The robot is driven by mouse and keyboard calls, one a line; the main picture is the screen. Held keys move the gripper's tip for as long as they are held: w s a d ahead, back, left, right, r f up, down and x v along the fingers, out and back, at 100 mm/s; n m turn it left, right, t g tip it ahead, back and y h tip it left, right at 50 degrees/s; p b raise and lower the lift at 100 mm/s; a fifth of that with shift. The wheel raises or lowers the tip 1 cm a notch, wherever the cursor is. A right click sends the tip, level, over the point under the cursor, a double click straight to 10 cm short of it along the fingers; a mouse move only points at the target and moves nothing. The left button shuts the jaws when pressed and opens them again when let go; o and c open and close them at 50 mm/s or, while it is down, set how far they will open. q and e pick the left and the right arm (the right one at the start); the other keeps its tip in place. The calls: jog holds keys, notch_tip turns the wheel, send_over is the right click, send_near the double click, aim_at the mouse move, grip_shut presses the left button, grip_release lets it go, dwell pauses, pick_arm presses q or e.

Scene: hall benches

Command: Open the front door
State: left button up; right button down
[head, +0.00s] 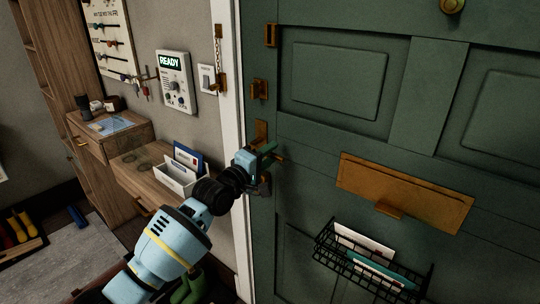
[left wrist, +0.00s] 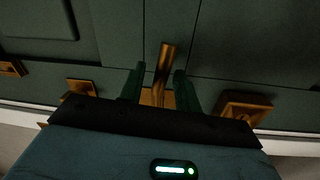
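The green panelled front door (head: 415,105) fills the right of the head view and looks closed against its white frame (head: 232,120). Its brass lever handle (head: 279,157) is at the door's left edge, partly hidden by my left gripper (head: 268,158). In the left wrist view the brass handle (left wrist: 164,65) runs between the two green fingers of my left gripper (left wrist: 160,88). The fingers are apart, with the handle between them and a gap visible at least on its left side. My right gripper is in neither view.
Brass latch fittings (head: 259,89) and a chain (head: 218,50) are above the handle. A brass mail slot (head: 400,190) and wire basket (head: 365,262) are on the door. A wooden shelf (head: 135,170) with a white letter holder (head: 180,178) stands left, below a "READY" panel (head: 176,85).

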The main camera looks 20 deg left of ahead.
pick_arm(q)
jog(key=shift+w+d, duration=0.1)
jog(key=shift+w, duration=0.2)
jog(key=shift+c, duration=0.3)
grip_shut()
